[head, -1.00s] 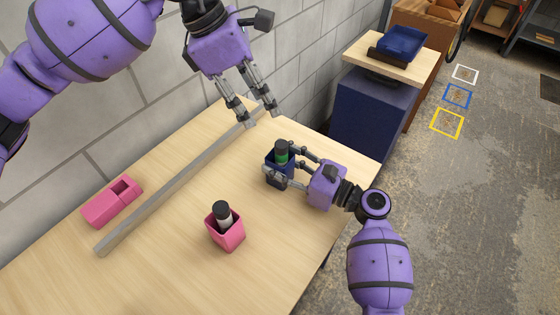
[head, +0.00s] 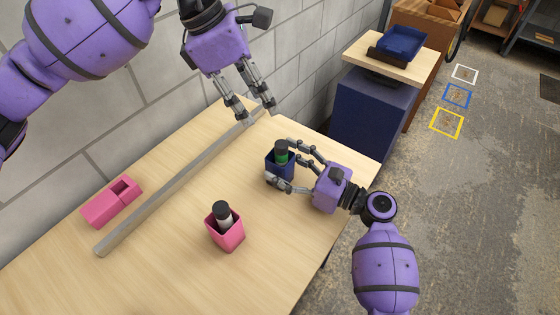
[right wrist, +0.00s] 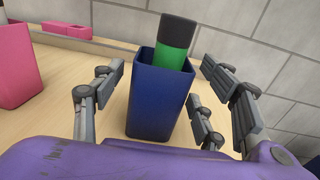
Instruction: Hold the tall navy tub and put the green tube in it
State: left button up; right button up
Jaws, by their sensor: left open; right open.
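The tall navy tub (head: 277,174) stands upright on the table, and it also shows in the right wrist view (right wrist: 157,100). The green tube (head: 281,154) with a dark cap stands in the tub, its upper part above the rim; it leans slightly in the right wrist view (right wrist: 172,55). My right gripper (head: 285,165) is open, with its fingers at either side of the tub; in the right wrist view they are apart from its walls. My left gripper (head: 260,117) is open and empty, above the table's far end near the wall.
A pink tub (head: 225,233) holding a white tube with a dark cap (head: 222,213) stands at the front. A pink block-shaped container (head: 112,203) lies at the left. A long grey bar (head: 180,182) runs along the table near the wall.

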jog(key=v, duration=1)
jog(key=shift+s+d, duration=0.2)
jog(key=shift+d, duration=0.1)
jog(key=shift+d, duration=0.1)
